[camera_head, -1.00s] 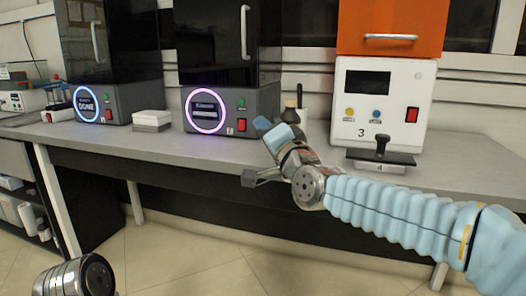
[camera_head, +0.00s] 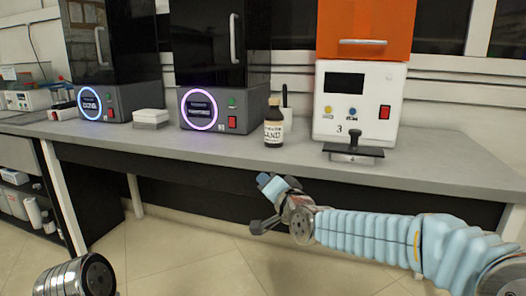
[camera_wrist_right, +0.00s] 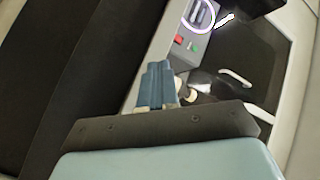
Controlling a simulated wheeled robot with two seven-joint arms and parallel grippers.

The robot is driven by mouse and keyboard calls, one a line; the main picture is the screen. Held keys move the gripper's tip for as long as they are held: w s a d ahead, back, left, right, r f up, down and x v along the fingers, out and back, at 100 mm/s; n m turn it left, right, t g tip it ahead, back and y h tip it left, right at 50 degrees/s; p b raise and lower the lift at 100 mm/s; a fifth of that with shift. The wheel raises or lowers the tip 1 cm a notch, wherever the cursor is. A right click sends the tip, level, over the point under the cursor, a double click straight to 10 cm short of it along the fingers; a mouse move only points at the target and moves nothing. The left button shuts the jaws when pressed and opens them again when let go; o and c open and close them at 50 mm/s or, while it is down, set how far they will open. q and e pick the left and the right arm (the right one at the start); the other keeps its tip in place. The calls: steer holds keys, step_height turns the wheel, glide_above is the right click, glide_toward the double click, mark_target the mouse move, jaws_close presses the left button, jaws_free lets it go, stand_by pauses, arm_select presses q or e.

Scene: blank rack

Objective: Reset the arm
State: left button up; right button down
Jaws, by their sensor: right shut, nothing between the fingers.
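My right arm, in a pale blue ribbed sleeve, comes in from the right in the head view. Its gripper (camera_head: 266,181) hangs in front of the bench, below the worktop edge, apart from everything. In the right wrist view its two blue fingers (camera_wrist_right: 160,72) lie together with nothing between them. My left gripper is out of view; only a metal joint of mine shows at the bottom left.
A grey bench (camera_head: 400,178) spans the view. On it stand a brown bottle (camera_head: 273,127), a white machine with an orange top (camera_head: 362,88), a black press handle (camera_head: 354,146), two black-doored machines and a white box (camera_head: 151,117). The floor in front is clear.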

steer(key=s+d+f+n+g+h+p, duration=0.1)
steer(key=s+d+f+g, duration=0.1)
steer(key=f, duration=0.8)
steer(key=s+d+f+g+h+p, duration=0.1)
steer(key=d+f+g, duration=0.1)
steer(key=f, duration=0.7)
steer(key=s+d+f+n+g+h+p, duration=0.1)
steer(key=s+d+f+g, duration=0.1)
steer(key=f, duration=0.8)
steer(key=s+d+f+g+p, duration=0.2)
steer(key=s+d+f+g, duration=0.15)
steer(key=s+f, duration=0.65)
steer(key=s+f+g, duration=0.2)
steer(key=s+f, duration=0.2)
steer(key=s, duration=0.4)
steer(key=s+d+f+n+g+p, duration=0.1)
steer(key=s+f+g, duration=0.2)
steer(key=s, duration=0.6)
steer(key=shift+s+d+f, duration=0.15)
steer(key=shift+f, duration=0.7)
